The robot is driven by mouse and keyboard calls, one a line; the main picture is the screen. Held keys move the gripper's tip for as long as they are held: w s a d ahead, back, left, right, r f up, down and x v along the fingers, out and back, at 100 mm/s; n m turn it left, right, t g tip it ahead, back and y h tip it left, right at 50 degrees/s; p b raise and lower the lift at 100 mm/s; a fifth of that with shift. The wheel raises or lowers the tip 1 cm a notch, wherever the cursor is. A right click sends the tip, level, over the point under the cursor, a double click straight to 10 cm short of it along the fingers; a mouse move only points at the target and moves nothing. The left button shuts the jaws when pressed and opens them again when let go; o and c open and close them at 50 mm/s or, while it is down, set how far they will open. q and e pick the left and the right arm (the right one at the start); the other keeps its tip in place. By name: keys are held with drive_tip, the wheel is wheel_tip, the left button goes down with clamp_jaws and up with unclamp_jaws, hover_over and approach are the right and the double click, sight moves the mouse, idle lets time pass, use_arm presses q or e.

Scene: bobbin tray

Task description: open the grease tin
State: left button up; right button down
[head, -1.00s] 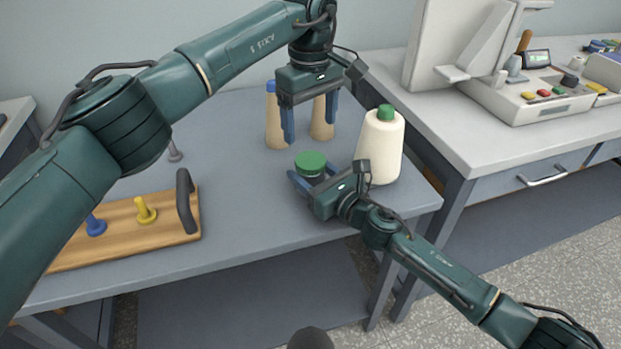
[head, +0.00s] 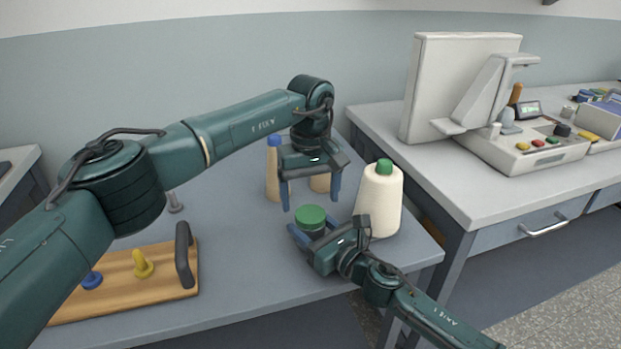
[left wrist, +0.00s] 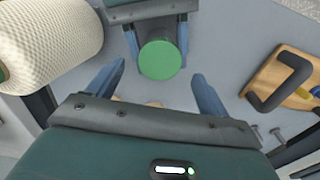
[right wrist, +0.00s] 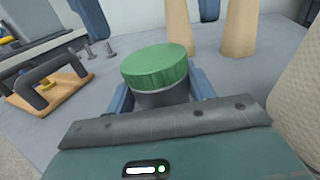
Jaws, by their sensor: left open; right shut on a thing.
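The grease tin has a ribbed green lid (head: 310,216) and a dark grey body (right wrist: 162,98). It stands upright on the table near the front right. My right gripper (head: 312,232) is shut on the tin's body from the front, with a finger on each side below the lid. My left gripper (head: 310,203) is open and empty, pointing down just above and behind the lid. In the left wrist view the lid (left wrist: 160,60) shows between and slightly beyond its open fingers. The lid sits on the tin.
A cream thread cone (head: 380,200) with a green top stands close right of the tin. Tan cones, one blue-topped (head: 272,170), stand behind the left gripper. A wooden tray (head: 120,295) with pegs and a dark handle (head: 184,255) lies left. The table between tray and tin is clear.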

sight(310, 214)
use_arm(q)
drive_tip(key=shift+f, duration=1.75)
drive_tip(key=shift+c, duration=0.6)
